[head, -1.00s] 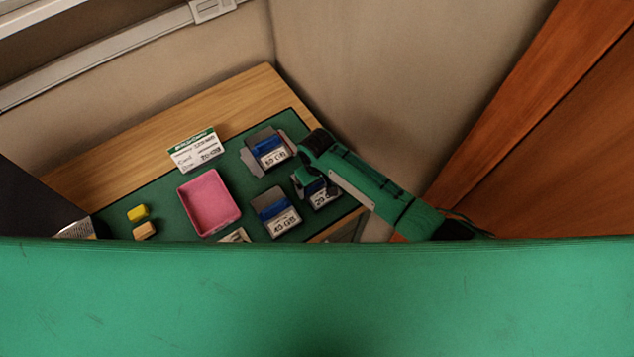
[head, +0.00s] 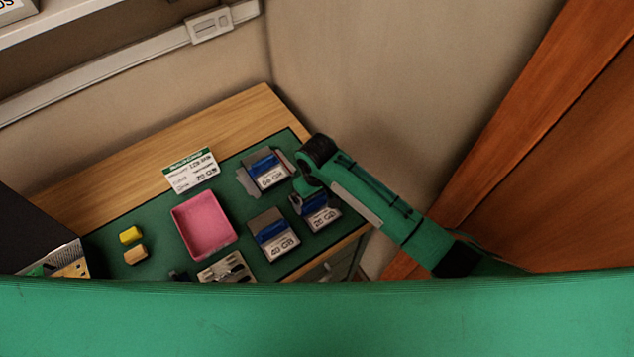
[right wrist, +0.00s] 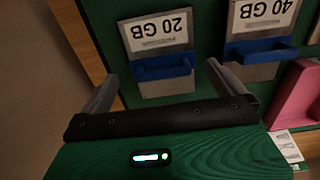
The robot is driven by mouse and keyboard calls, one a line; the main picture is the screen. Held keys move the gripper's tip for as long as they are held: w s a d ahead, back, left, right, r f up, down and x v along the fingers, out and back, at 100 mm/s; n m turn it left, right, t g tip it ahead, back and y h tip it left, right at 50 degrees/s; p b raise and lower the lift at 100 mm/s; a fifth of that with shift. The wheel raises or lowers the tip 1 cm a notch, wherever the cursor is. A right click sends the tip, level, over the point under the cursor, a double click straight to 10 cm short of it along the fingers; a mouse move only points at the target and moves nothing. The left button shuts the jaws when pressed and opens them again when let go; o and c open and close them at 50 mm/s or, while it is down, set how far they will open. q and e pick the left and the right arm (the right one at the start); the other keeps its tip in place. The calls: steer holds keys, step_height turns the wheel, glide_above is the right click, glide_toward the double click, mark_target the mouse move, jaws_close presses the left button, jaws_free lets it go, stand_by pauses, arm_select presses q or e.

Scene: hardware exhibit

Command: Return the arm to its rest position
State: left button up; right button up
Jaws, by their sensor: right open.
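My right arm comes in from the right in the head view, and its gripper (head: 303,197) is over the upper left part of the 20 GB item (head: 322,219). In the right wrist view my right gripper (right wrist: 160,88) is open, with its fingers wide apart and nothing held. The 20 GB item (right wrist: 165,68) shows beyond and between the fingers, with its white label and blue part. The height of the fingers above it is hard to tell. My left gripper is in neither view.
The 40 GB item (head: 272,236) and 60 GB item (head: 264,171) lie close by on the green mat (head: 135,222). A pink tray (head: 204,226), a white sign (head: 190,171), and a yellow block (head: 131,234) and tan block (head: 136,254) are further left. A wall stands behind the desk.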

step_height(320, 180, up, 9)
steer(key=b, duration=0.1)
steer(key=shift+f, duration=0.2)
steer(key=s+d+f+m+t, duration=0.1)
steer(key=s+d+m+t, duration=0.35)
steer(key=s+d, duration=1.8)
step_height(320, 180, down, 33)
steer(key=s+g, duration=0.1)
steer(key=g, duration=0.1)
steer(key=s+d+f+g+b, duration=0.1)
steer(key=s+d+f, duration=0.2)
steer(key=s+f, duration=1.6)
